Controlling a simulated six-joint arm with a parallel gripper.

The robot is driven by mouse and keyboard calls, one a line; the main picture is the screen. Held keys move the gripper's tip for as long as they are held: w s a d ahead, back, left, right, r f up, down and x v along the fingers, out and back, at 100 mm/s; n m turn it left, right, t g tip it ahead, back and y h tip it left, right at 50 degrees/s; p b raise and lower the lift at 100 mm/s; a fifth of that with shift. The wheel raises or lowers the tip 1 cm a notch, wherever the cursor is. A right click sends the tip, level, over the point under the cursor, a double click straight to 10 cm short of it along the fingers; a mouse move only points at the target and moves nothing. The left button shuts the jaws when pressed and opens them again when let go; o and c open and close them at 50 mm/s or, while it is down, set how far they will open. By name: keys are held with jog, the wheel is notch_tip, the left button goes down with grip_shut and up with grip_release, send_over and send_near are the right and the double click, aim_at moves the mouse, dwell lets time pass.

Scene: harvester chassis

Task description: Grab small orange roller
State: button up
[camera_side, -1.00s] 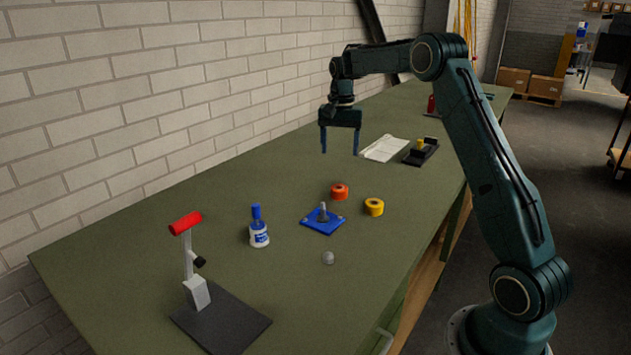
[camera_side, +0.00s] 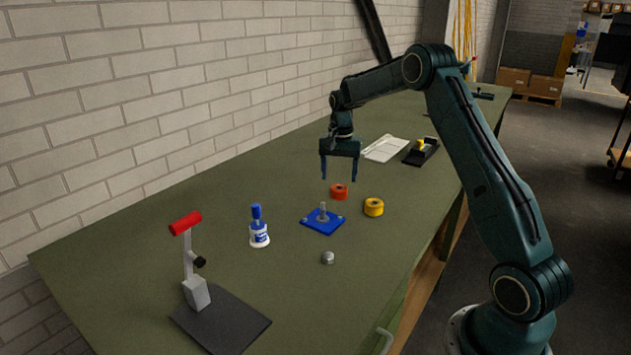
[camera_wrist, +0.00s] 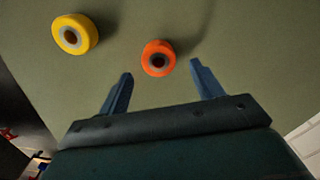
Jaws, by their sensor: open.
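The small orange roller (camera_side: 339,192) stands on the green table, behind the blue plate and left of the yellow roller. In the wrist view the orange roller (camera_wrist: 158,58) lies ahead of the fingertips, between their lines, with its grey and dark centre facing the camera. My gripper (camera_side: 339,180) is open and empty, its two fingers pointing down above and just behind the orange roller. In the wrist view my gripper (camera_wrist: 160,68) has its fingers spread wider than the roller. They do not appear to touch it.
A yellow roller (camera_side: 374,207) stands close to the right of the orange one. A blue plate with a peg (camera_side: 322,222), a blue-white bottle (camera_side: 258,228), a grey ball (camera_side: 327,257) and a red-topped stand (camera_side: 194,262) are nearer. Papers (camera_side: 384,148) and a black tray (camera_side: 420,153) lie behind.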

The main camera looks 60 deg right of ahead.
aim_at(339, 192)
jog(key=shift+s+f, duration=0.1)
jog(key=shift+f, duration=1.95)
jog(key=c, duration=1.1)
